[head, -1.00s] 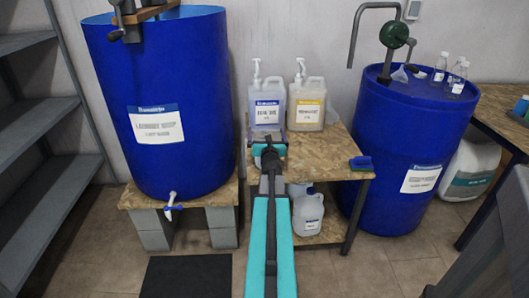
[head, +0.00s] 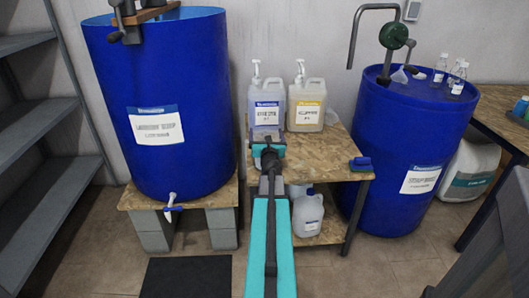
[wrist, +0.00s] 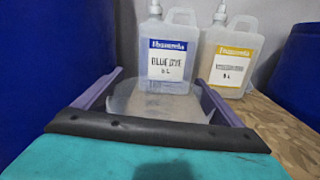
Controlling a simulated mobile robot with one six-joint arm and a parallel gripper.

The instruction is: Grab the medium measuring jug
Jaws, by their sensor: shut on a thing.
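A clear, see-through vessel (wrist: 160,98), which looks like the measuring jug, sits between the purple fingers of my gripper (wrist: 160,80) in the wrist view. The fingers are shut on it, one along each side. Its lower part is hidden behind the dark front edge of my gripper. In the head view my gripper (head: 267,133) is over the left part of the wooden bench (head: 338,160), in front of the blue dye bottle (head: 268,98). I cannot make out the jug there, and its size mark is not readable.
A yellow-labelled pump bottle (head: 306,105) stands right of the blue dye bottle. Large blue drums stand left (head: 155,90) and right (head: 415,150). A white jerrycan (head: 307,213) is on the lower shelf.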

